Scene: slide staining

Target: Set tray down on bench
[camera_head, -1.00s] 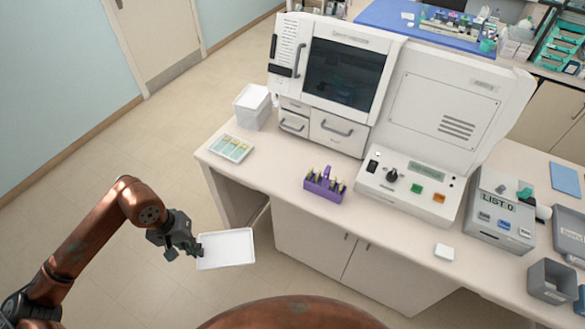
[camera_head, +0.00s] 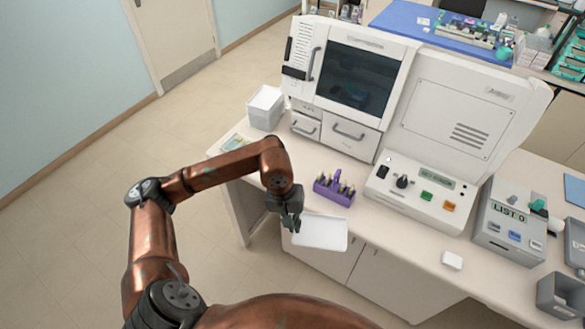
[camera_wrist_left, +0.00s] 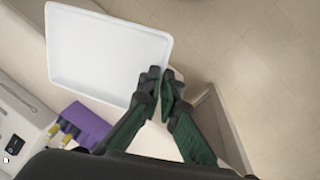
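A white, shallow rectangular tray (camera_head: 322,233) hangs in the air by the bench's front edge. It looks empty and roughly level. My left gripper (camera_head: 293,222) is shut on the tray's edge near one corner; the left wrist view shows the dark fingers (camera_wrist_left: 163,88) pinching the tray (camera_wrist_left: 105,55) there. The bench (camera_head: 405,235) has a pale top. In the head view the tray overlaps its front edge and cabinet doors. Its exact height over the bench is hard to tell. My right gripper is not in view.
A purple rack (camera_head: 334,190) with several vials stands just behind the tray. A slide holder (camera_head: 233,143) is partly hidden by my left arm. The bench top between rack and box is clear.

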